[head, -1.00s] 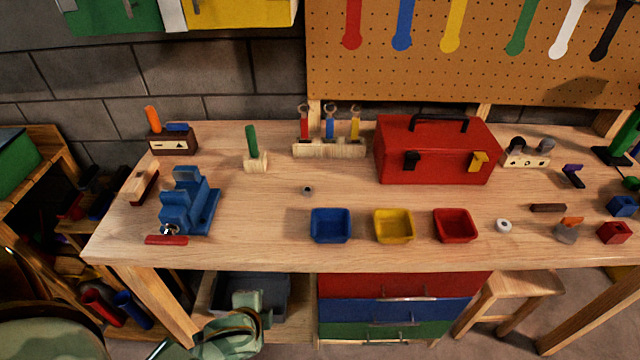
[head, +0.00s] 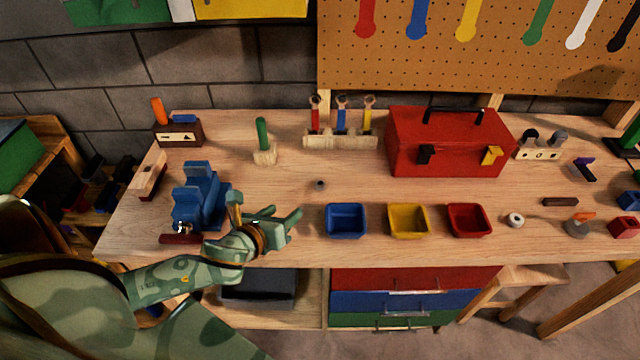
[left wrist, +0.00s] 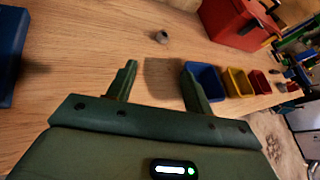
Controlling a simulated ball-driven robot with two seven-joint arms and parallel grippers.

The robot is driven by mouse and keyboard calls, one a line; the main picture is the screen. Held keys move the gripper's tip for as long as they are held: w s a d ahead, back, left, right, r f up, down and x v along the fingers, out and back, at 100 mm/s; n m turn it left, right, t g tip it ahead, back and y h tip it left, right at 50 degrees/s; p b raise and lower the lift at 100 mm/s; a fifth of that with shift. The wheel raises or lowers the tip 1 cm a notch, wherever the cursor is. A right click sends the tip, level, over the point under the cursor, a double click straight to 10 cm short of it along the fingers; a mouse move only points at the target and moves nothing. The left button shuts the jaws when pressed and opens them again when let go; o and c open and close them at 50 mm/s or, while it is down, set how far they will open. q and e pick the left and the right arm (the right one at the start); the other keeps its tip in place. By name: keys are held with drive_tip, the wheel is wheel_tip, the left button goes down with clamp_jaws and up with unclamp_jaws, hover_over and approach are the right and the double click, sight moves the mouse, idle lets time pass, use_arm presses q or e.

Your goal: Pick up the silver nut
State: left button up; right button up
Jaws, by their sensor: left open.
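The silver nut (head: 320,185) is a small grey piece lying on the wooden workbench (head: 290,215), left of the toolbox and behind the blue bin. It also shows in the left wrist view (left wrist: 162,37), ahead of the fingertips. My left gripper (head: 268,206) is open and empty over the front of the bench, in front and to the left of the nut, apart from it. In the left wrist view the two green fingers (left wrist: 158,75) are spread with bare bench between them. My right gripper is not in view.
Blue (head: 346,220), yellow (head: 408,220) and red (head: 469,220) bins stand right of my left gripper. The blue vise (head: 200,197) is close on its left. A red toolbox (head: 450,142) and a wrench rack (head: 340,142) stand behind. Bench around the nut is clear.

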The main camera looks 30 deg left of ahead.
use_arm(q)
drive_tip(key=m, duration=0.1)
drive_tip(key=w+m, duration=0.1)
drive_tip(key=m+h, duration=0.1)
drive_tip(key=shift+w+a+r+m, duration=0.15)
drive_tip(key=shift+a+r+m, duration=0.05)
drive_tip(key=shift+a+m, duration=0.1)
drive_tip(key=b, duration=0.2)
approach(318, 185)
drive_tip(key=x, duration=0.3)
drive_tip(key=shift+w+r, duration=0.2)
drive_tip(key=shift+w, duration=0.15)
drive_tip(key=b+x, duration=0.1)
drive_tip(key=x, duration=0.1)
drive_tip(key=b+x, duration=0.1)
drive_tip(key=x, duration=0.2)
drive_tip(key=shift+f, duration=0.4)
drive_tip(key=shift+r, duration=0.1)
drive_tip(key=c, duration=1.1)
